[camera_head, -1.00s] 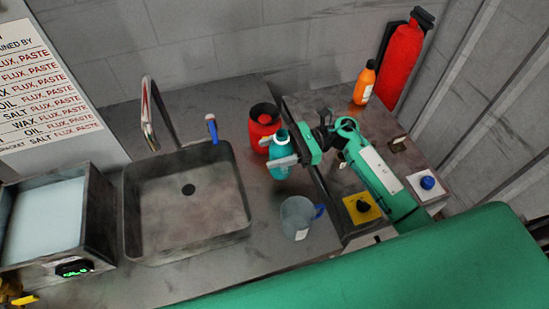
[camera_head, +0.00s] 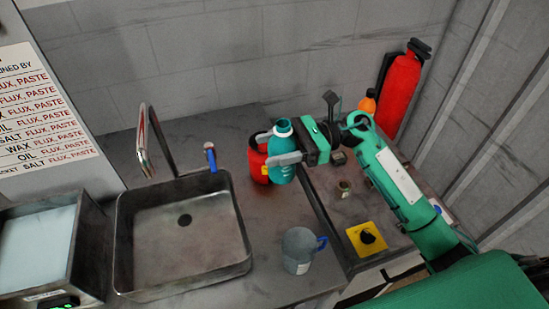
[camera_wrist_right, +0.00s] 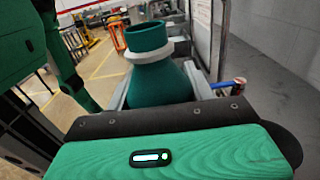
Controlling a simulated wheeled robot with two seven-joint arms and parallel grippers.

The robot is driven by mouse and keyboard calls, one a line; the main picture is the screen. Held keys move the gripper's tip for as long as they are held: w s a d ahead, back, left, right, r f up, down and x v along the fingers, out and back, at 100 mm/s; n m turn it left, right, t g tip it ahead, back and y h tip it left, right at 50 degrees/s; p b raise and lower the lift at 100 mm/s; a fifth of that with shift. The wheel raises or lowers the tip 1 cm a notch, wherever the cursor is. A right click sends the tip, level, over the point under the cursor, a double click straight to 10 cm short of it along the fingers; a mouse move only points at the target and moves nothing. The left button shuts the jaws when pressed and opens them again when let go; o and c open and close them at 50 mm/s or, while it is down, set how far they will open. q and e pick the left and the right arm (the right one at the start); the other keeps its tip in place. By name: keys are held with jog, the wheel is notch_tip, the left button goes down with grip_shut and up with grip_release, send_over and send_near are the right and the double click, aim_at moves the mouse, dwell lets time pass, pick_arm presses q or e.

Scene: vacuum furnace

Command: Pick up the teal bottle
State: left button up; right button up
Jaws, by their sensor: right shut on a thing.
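The teal bottle (camera_head: 281,172) is upright between the fingers of my right gripper (camera_head: 277,147), which is shut on it. In the head view it overlaps the red container (camera_head: 257,158) behind it. Whether its base touches the counter is hard to tell, but it appears raised. In the right wrist view the bottle (camera_wrist_right: 157,78) shows its open neck and pale collar, with the fingers on both sides of its body. My left gripper is in neither view.
A sink (camera_head: 183,275) with a tap (camera_head: 152,140) lies to the left. A clear mug (camera_head: 298,250) with a blue handle stands on the counter (camera_head: 262,215) below the bottle. An orange bottle (camera_head: 368,102) and a red extinguisher (camera_head: 398,92) stand at the back right.

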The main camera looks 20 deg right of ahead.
aim_at(278, 135)
jog(key=shift+r+b, duration=0.4)
jog(key=shift+r, duration=1.35)
jog(key=shift+r, duration=0.1)
jog(key=shift+d, duration=0.1)
